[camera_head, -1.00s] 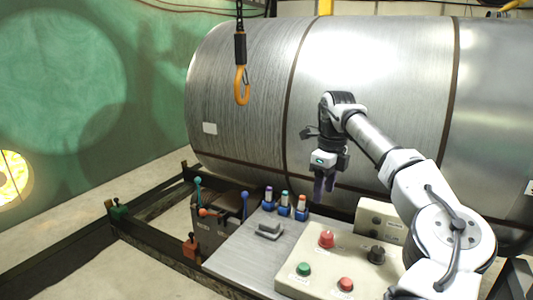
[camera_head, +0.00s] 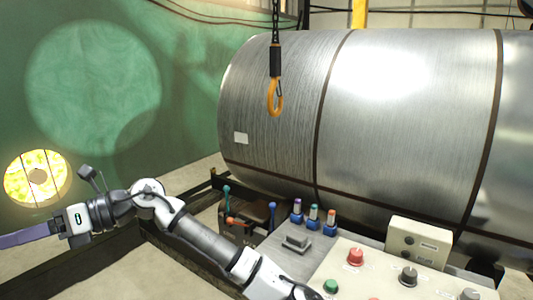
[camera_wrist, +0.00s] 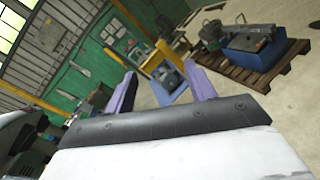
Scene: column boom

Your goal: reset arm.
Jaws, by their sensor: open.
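My white and black arm reaches across the lower left of the head view. My gripper (camera_head: 22,238) points left there, in front of the green wall and clear of the control panel. In the wrist view my gripper (camera_wrist: 162,92) shows two purple fingers spread wide apart. Nothing is between them. The fingertips touch nothing that I can see.
A large metal coil (camera_head: 400,120) fills the right of the head view. An orange hook (camera_head: 275,98) hangs before it. A control panel (camera_head: 385,270) with buttons and knobs stands at lower right. The wrist view shows a wooden pallet (camera_wrist: 262,68) and open floor.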

